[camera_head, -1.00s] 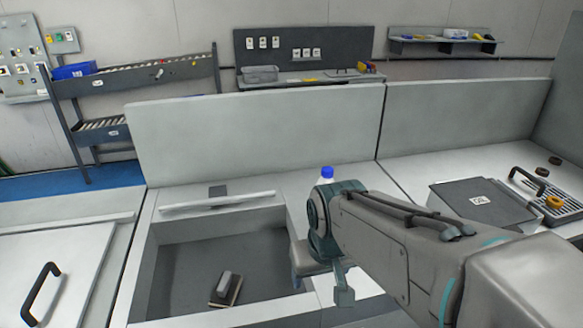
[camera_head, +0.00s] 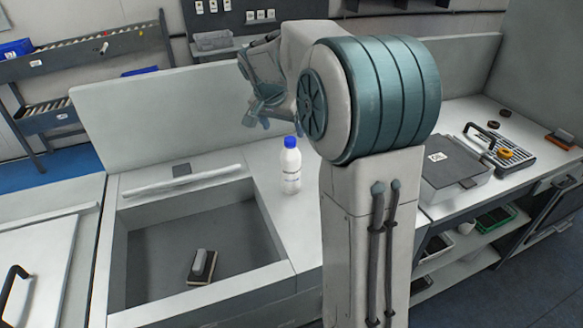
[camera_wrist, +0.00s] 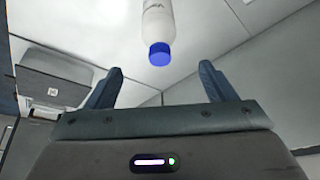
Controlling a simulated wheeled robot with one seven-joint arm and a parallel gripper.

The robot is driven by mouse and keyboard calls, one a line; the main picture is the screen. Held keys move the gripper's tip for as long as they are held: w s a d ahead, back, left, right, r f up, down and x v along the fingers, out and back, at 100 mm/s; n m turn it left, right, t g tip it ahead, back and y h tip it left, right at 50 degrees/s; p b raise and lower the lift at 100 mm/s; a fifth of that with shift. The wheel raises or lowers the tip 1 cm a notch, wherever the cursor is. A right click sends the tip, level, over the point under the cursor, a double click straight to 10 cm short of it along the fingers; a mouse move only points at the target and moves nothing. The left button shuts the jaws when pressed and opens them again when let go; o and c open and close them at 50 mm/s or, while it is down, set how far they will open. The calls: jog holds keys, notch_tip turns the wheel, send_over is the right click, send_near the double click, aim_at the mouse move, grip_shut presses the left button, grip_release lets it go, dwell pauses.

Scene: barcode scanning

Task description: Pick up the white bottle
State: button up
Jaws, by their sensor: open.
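The white bottle (camera_head: 291,172) with a blue cap stands upright on the pale counter, just right of the sink, in the head view. It also shows in the wrist view (camera_wrist: 159,22), at the top, with its cap pointing down the picture between the fingers. My gripper (camera_wrist: 159,74) is open and empty, and the bottle lies beyond its fingertips, apart from them. In the head view my gripper (camera_head: 264,106) is above and slightly left of the bottle, partly hidden by my own arm. The bottle's right side is close to my arm in that view.
A recessed sink (camera_head: 140,255) holds a small brush-like block (camera_head: 202,266). A low grey panel (camera_head: 150,125) runs behind the counter. A dark grey case (camera_head: 455,172) and a slotted tray (camera_head: 500,150) stand on the right counter.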

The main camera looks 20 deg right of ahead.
aim_at(288, 142)
jog(key=x, duration=0.7)
jog(key=shift+p, duration=0.35)
jog(key=shift+d+p+x, duration=0.1)
jog(key=shift+p+x, duration=0.3)
jog(key=shift+x, duration=0.9)
jog(key=shift+d+p+x, duration=0.15)
jog(key=shift+p+x, duration=0.25)
jog(key=shift+x, duration=0.95)
jog(key=shift+w+r, duration=0.1)
jog(key=c, duration=1.4)
